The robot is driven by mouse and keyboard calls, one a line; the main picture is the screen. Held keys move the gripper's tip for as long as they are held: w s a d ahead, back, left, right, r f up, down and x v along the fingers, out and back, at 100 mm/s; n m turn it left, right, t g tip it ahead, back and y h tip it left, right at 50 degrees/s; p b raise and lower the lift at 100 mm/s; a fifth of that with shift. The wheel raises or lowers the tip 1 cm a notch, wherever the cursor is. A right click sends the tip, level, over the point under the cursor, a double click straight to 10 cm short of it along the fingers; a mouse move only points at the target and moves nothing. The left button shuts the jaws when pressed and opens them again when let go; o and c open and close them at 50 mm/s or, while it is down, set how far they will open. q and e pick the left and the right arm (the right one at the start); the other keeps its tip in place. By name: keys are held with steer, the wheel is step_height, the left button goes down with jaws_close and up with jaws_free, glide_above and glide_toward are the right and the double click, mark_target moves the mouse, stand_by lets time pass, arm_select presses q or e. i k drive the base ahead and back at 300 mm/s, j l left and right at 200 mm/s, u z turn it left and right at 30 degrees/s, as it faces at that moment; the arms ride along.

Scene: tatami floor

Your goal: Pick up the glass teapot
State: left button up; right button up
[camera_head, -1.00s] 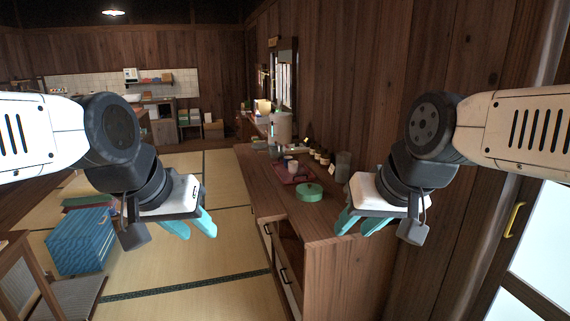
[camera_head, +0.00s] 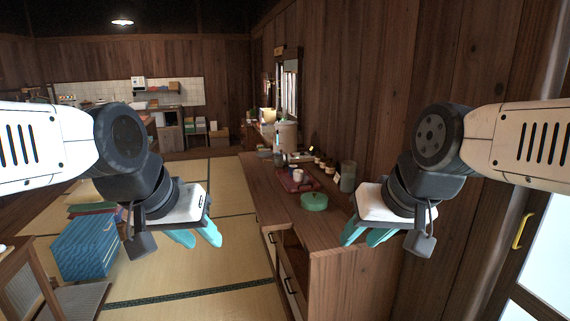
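I cannot make out a glass teapot for certain. A long wooden counter (camera_head: 275,206) along the right wall carries a green lidded pot (camera_head: 314,202), a red tray (camera_head: 291,185) with a pale cup (camera_head: 298,175) on it, and a greyish, glass-like jar (camera_head: 348,177) by the wall. My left gripper (camera_head: 200,240) hangs over the tatami left of the counter, its teal fingers apart and empty. My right gripper (camera_head: 360,238) appears in front of the counter's near right end, its fingers apart and empty. Both are apart from the counter items.
Several small dark jars (camera_head: 325,163) line the wall side of the counter. A large pale cylinder (camera_head: 287,134) stands farther back. A blue chest (camera_head: 86,247) sits on the floor at left, near a wooden cabinet (camera_head: 22,285). The tatami floor (camera_head: 190,285) between is open.

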mark_target(279, 162)
steer(key=i+j+u, duration=0.35)
steer(key=i, duration=0.15)
steer(key=i+u, duration=0.4)
steer(key=i, duration=1.15)
steer(key=i+z, duration=0.3)
steer(key=i+j+z, duration=0.5)
steer(key=i+z, duration=0.15)
steer(key=i+j+z, duration=0.25)
steer(key=z, duration=0.25)
steer(key=i+j+z, duration=0.25)
steer(key=j+z, duration=0.25)
steer(key=i+j+z, duration=0.2)
steer(key=j+z, duration=1.05)
steer(key=j, duration=0.2)
